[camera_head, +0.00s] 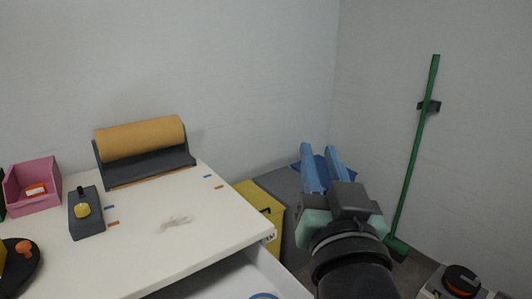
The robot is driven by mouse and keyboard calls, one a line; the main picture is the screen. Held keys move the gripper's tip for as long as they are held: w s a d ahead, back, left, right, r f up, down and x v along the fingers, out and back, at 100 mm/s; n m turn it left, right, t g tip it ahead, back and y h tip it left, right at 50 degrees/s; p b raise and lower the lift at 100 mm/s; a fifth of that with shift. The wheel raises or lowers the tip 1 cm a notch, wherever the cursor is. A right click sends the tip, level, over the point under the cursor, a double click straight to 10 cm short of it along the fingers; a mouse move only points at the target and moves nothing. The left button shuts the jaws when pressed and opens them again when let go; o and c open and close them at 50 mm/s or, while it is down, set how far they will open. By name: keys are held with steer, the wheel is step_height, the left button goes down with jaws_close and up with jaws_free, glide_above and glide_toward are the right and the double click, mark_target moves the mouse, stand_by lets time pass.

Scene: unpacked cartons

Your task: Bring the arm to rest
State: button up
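My gripper (319,152) is at the lower right of the middle in the head view, at the end of my dark arm. Its two blue fingers point up in the picture and away from me. They stand apart with a visible gap and nothing between them, so it is open and empty.
On the table are a brown paper roll in a dark holder (150,180), a pink bin (48,202) and a dark box with a yellow knob (87,225). An open drawer (275,272) juts out below. A yellow box (258,203) and green broom (416,145) stand beyond.

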steer(key=s+a+r+n+t+p, duration=0.1)
steer(key=s+a+r+t, duration=0.1)
steer(key=s+r, duration=0.35)
steer(key=s+a+r+t+p, duration=0.1)
steer(key=s+a+r+t, duration=0.2)
steer(key=r, duration=0.6)
steer(key=s+a+r+n+t, duration=0.1)
steer(key=s+a+r+t, duration=0.1)
steer(key=s+r, duration=0.35)
step_height(320, 180, up, 18)
steer(key=w+p, duration=0.2)
steer(key=p, duration=1.5)
steer(key=shift+r+p, duration=0.15)
steer(key=shift+p, duration=0.15)
steer(key=shift+a, duration=0.15)
